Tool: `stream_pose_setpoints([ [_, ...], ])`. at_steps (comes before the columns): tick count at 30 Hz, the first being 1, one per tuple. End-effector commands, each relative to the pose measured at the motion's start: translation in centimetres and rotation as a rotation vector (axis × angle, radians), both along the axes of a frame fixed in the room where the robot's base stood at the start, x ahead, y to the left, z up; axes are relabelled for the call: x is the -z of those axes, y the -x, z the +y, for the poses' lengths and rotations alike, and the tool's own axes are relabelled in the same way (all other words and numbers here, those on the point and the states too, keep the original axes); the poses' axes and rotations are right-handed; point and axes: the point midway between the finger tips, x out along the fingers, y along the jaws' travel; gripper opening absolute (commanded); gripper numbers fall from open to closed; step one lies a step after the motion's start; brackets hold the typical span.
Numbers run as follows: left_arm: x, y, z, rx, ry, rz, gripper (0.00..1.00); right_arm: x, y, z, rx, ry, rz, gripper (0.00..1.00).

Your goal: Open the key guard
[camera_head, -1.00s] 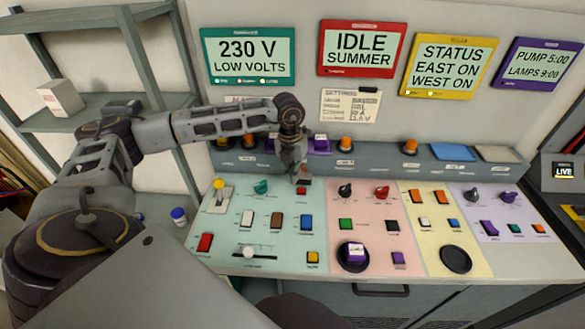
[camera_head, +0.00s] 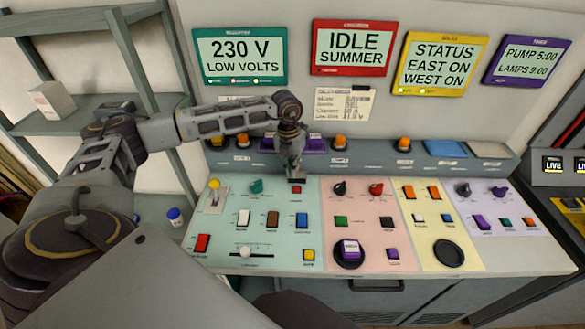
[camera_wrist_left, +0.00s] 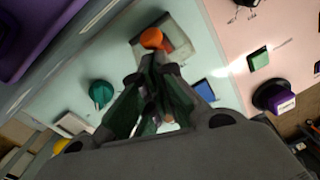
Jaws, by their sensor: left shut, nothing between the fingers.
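My left gripper (camera_head: 295,175) is shut and empty, pointing down at the back right of the green panel. Just below its fingertips is a small red and dark fitting (camera_head: 297,189), which I take to be the key guard. In the left wrist view the shut fingers (camera_wrist_left: 152,62) reach to an orange-red round part (camera_wrist_left: 153,39) on a pale grey plate (camera_wrist_left: 182,42). The tips overlap its lower edge; I cannot tell whether they touch. The key itself cannot be made out. My right gripper is not in view.
A teal knob (camera_head: 256,187), a yellow-tipped lever (camera_head: 214,186) and a blue button (camera_head: 302,220) are close by. Behind runs a raised ledge with orange lamps (camera_head: 338,142) and purple blocks (camera_head: 315,144). The pink panel (camera_head: 375,210) lies to the right.

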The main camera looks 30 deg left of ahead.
Motion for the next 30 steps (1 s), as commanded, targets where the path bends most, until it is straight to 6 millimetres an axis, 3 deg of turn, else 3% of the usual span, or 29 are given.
stream_pose_setpoints([
  [18,-0.6,-2.3,1.4,0.001,0.046,0.075,0.00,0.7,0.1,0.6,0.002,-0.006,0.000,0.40],
  [30,-0.7,-2.3,1.4,0.001,0.046,0.074,0.00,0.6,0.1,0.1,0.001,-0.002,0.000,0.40],
])
